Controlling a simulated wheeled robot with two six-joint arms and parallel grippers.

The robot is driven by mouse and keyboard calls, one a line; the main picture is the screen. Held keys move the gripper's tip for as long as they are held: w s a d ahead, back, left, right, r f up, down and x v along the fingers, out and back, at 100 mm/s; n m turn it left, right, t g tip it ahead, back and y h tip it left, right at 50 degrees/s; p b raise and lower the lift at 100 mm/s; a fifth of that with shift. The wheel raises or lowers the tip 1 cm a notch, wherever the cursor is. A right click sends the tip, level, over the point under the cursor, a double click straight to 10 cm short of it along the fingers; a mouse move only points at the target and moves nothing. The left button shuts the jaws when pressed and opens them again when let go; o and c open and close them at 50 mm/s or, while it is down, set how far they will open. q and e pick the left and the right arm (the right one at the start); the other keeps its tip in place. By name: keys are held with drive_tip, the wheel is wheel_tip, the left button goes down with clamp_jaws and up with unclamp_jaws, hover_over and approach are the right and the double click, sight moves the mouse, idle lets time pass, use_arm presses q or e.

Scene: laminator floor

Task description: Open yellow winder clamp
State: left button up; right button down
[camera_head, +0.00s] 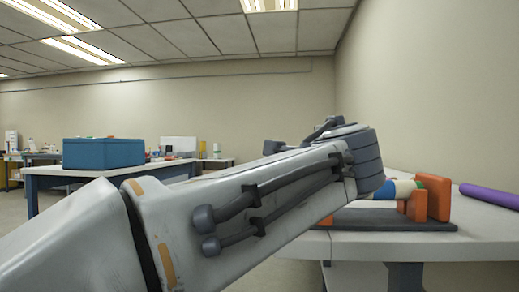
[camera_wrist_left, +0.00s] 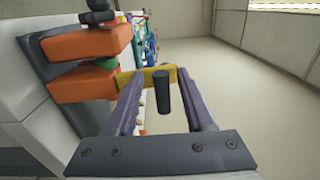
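The yellow clamp (camera_wrist_left: 138,78) shows in the left wrist view as a flat yellow bar beside the orange winder blocks (camera_wrist_left: 84,86). A dark cylindrical handle (camera_wrist_left: 162,92) stands at its right part. My left gripper (camera_wrist_left: 158,84) has its two purple fingers spread, one on each side of the handle, with visible gaps, so it seems not to grip it. In the head view the orange winder (camera_head: 437,198) stands on a dark base on the table, partly hidden by my left arm. The clamp and left gripper are hidden there. My right gripper is in neither view.
A purple roll (camera_head: 490,196) lies on the white table (camera_head: 472,236) at right. A blue bin (camera_head: 103,153) stands on another table at back left.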

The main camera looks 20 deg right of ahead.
use_arm(q)
drive_tip(key=v, duration=1)
drive_tip(key=shift+s, duration=0.2)
drive_tip(key=shift+a, duration=0.1)
